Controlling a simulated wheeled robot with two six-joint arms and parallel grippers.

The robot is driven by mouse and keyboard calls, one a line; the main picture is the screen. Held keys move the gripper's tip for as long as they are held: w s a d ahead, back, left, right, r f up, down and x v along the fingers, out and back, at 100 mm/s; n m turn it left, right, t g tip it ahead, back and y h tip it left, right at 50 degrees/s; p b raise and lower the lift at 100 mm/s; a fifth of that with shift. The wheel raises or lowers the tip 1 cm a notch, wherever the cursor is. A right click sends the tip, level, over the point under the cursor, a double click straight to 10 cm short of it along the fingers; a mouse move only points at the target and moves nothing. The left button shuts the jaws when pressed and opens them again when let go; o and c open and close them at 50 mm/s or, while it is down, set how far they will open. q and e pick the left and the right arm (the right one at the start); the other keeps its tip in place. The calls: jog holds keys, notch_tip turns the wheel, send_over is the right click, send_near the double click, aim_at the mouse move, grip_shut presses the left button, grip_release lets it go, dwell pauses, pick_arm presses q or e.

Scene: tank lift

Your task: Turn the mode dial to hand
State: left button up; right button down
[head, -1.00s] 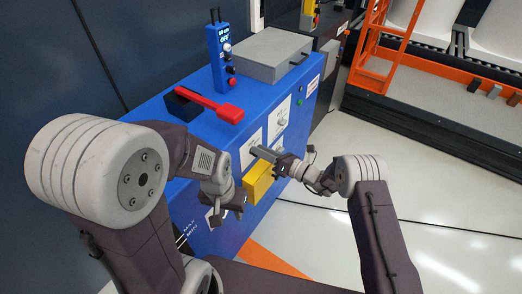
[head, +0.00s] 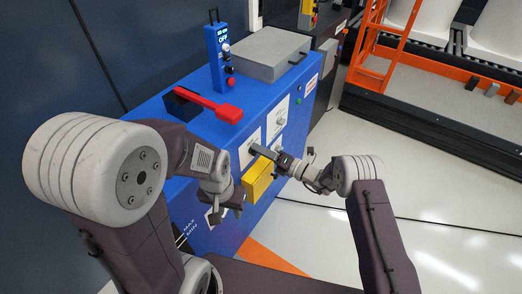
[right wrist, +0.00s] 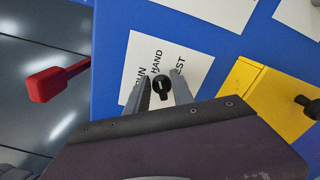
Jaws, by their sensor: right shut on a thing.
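In the right wrist view a small black mode dial (right wrist: 162,88) sits on a white label plate (right wrist: 190,55) with the words RUN, HAND and TEST. A tiny pale mark on the dial seems to face up towards HAND, but it is small. My right gripper (right wrist: 163,92) is shut on the dial, one finger at each side of it. In the head view my right gripper (head: 256,151) reaches the blue cabinet's front from the right and hides the dial. My left gripper (head: 226,206) is lower, near the cabinet front; its jaw gap is not clear.
A yellow box (head: 257,180) sticks out of the blue cabinet (head: 160,115) just below my right gripper. A red lever (head: 226,112), a blue control post (head: 217,60) reading OFF and a grey case (head: 270,54) are on top. The floor to the right is clear.

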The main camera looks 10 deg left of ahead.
jog(key=c, duration=1.5)
grip_release()
jog(key=shift+d, duration=0.1)
jog(key=p+v, duration=0.1)
jog(key=v, duration=0.8)
jog(key=shift+r+p, duration=0.1)
jog(key=shift+p, duration=0.3)
